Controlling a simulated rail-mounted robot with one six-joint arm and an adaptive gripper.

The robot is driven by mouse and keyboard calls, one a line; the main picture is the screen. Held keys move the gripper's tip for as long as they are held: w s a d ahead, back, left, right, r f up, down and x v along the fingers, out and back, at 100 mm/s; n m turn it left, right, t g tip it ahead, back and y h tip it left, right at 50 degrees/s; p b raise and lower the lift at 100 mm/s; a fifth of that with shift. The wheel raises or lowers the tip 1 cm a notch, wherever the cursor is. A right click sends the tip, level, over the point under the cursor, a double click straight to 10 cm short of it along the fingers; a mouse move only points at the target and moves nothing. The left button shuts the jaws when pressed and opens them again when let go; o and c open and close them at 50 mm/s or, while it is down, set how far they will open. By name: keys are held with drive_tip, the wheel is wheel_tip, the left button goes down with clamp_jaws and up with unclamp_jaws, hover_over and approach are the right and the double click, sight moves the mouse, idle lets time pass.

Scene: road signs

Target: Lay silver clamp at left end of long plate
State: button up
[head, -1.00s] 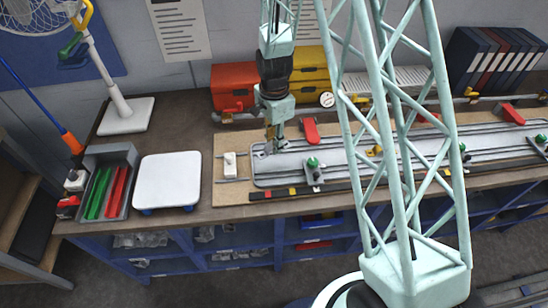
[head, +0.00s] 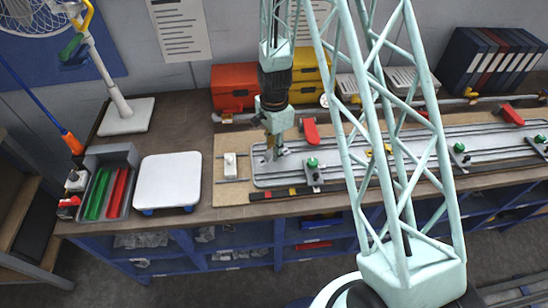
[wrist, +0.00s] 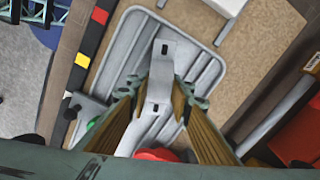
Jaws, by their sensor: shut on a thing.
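The silver clamp (wrist: 161,84) is a stepped metal strap with slots. My gripper (wrist: 157,92) is shut on it, with one finger on each side. In the head view my gripper (head: 272,139) is over the left end of the long plate (head: 262,180), a grey grooved plate with rounded corners. The clamp's far end lies over the plate's rounded end (wrist: 205,72) in the wrist view. I cannot tell whether the clamp touches the plate. The clamp's near part is partly hidden between the fingers.
A green-knobbed clamp (head: 313,163) stands on the plate to the right. A red piece (head: 310,131) is behind it. A white block (head: 230,163) sits on the board left of the plate. A white square platform (head: 167,181) and a grey bin (head: 107,184) are farther left.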

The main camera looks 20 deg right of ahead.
sight(274, 164)
drive_tip(key=shift+f, duration=1.9)
drive_tip(key=shift+f, duration=0.2)
drive_tip(key=o, duration=0.7)
drive_tip(key=shift+c, duration=0.2)
drive_tip(key=shift+r, duration=0.25)
drive_tip(key=shift+r+b, duration=0.5)
drive_tip(key=shift+r, duration=5.4)
drive_tip(key=shift+r, duration=0.1)
